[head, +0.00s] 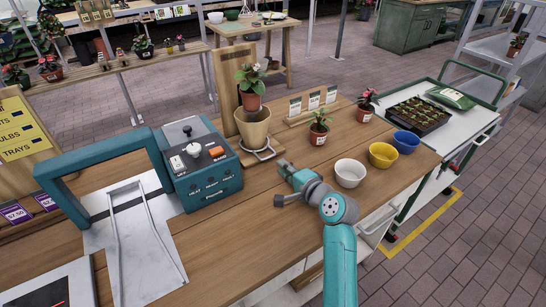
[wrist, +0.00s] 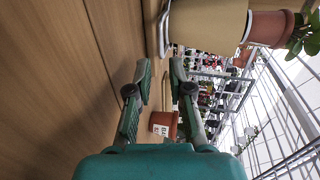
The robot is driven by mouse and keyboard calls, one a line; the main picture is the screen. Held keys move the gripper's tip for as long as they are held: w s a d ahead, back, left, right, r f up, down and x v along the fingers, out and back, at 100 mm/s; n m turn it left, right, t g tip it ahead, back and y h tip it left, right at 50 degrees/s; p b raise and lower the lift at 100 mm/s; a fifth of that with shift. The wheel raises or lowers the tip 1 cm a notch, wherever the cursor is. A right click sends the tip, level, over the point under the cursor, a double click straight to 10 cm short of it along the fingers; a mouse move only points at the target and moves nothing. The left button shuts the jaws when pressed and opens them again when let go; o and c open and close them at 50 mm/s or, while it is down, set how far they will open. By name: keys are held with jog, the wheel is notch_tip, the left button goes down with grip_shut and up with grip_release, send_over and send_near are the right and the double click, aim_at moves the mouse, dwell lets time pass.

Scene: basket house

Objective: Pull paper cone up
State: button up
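The beige paper cone (head: 253,129) stands upright, wide end up, at a wire holder (head: 265,153) in front of a wooden upright board (head: 228,88). A terracotta pot with a flowering plant (head: 251,102) sits at the cone's top opening, its lower end hidden. My gripper (head: 279,183) is low over the table, in front of and right of the cone, apart from it. In the wrist view, my gripper's (wrist: 160,72) fingers are spread with nothing between them. The cone (wrist: 205,25) and pot (wrist: 270,28) appear sideways at the top, beyond the fingertips.
A teal machine (head: 203,165) stands left of the cone. White (head: 350,173), yellow (head: 383,155) and blue (head: 406,141) bowls and a potted plant (head: 319,128) stand to the right.

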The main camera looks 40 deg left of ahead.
aim_at(270, 157)
jog(key=x, duration=0.7)
jog(key=shift+w+a+f, duration=0.1)
jog(key=shift+w+a, duration=0.05)
jog(key=shift+a, duration=0.2)
grip_shut()
